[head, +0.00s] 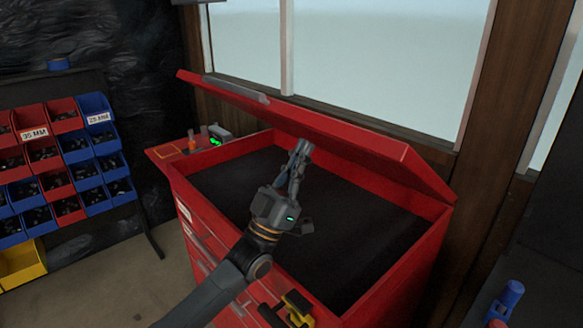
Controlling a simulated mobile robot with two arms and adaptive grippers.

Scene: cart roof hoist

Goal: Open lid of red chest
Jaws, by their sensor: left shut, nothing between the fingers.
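The red chest (228,150) stands in the middle of the head view. Its lid (325,128) is raised and tilted, hinged along the back by the window, and the dark interior (350,232) shows. A grey handle strip (236,89) runs along the lid's edge. My left gripper (302,150) is shut and empty, over the open chest with its fingertips close to the underside of the lid; I cannot tell whether they touch. My right gripper is not in view.
A side shelf (168,152) with small items juts from the chest's left. Bins (65,165) of small parts stand at the left. A yellow and black item (297,308) is at the chest's front. A blue object (511,294) is at lower right. Floor at lower left is clear.

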